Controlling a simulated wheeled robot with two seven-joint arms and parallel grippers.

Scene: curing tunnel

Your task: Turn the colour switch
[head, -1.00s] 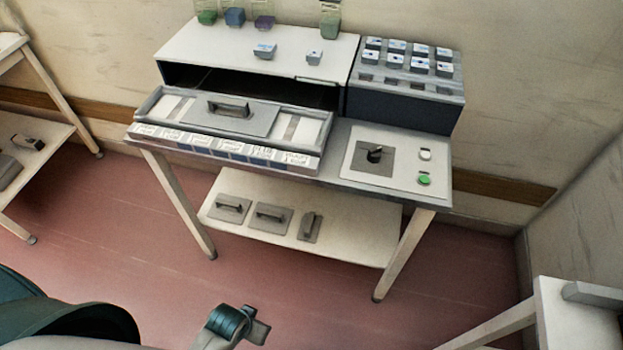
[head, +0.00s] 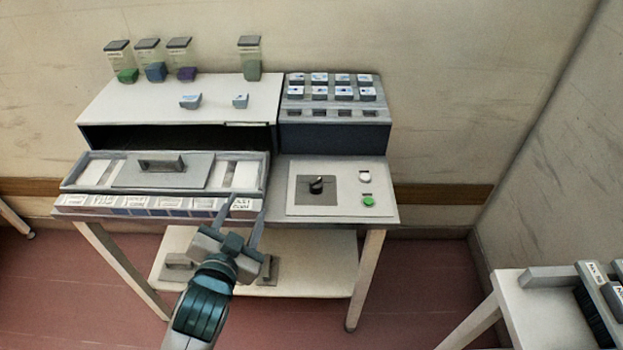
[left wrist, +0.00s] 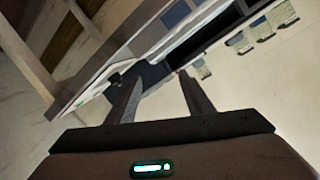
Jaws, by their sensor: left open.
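The colour switch (head: 316,185) is a black rotary knob on a dark square plate, set in a white panel (head: 298,209) at the right of the table. My left gripper (head: 247,206) is open and empty, with its fingers pointing up in the head view at the front edge of the tray unit, left of the switch and apart from it. In the left wrist view its two fingers (left wrist: 155,85) stand apart, and a small black knob-like shape (left wrist: 115,77) shows beyond the left finger. My right gripper is not in view.
A white button (head: 364,177) and a green button (head: 368,201) sit right of the switch. The drawer tray (head: 264,172) with a handled lid juts out at left. A block rack (head: 335,138) stands behind the panel. A side table (head: 510,300) is at lower right.

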